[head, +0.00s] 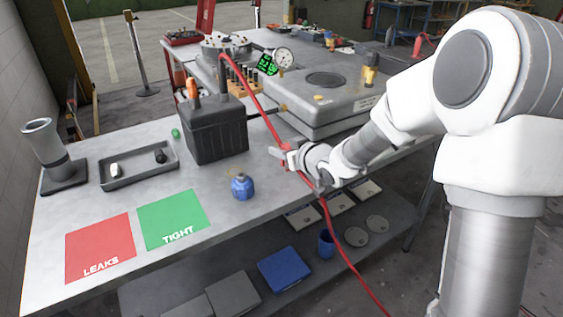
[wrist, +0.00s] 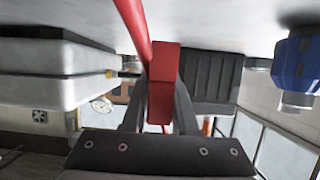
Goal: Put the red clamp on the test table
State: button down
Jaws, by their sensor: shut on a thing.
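My gripper (head: 285,155) is shut on a red clamp, a small red block (wrist: 163,82) held between the two dark fingers in the wrist view. A red cable (wrist: 133,28) runs from the block to the top of that view. In the head view, the clamp (head: 284,147) is small and partly hidden by the fingers. The gripper is above the right edge of the grey metal table (head: 110,210). I cannot tell whether the clamp touches the tabletop.
On the table stand a black box (head: 215,130), a blue flask-like object (head: 243,187), a tray (head: 140,167), a grey cylinder on a base (head: 48,145), and red (head: 98,245) and green (head: 173,217) mats. A large grey unit (head: 320,100) stands behind. The front middle tabletop is clear.

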jog(key=shift+f, duration=1.25)
jog(key=shift+b, duration=0.3)
jog(key=shift+f, duration=0.2)
jog(key=c, duration=0.7)
grip_release()
jog(key=shift+r, duration=0.1)
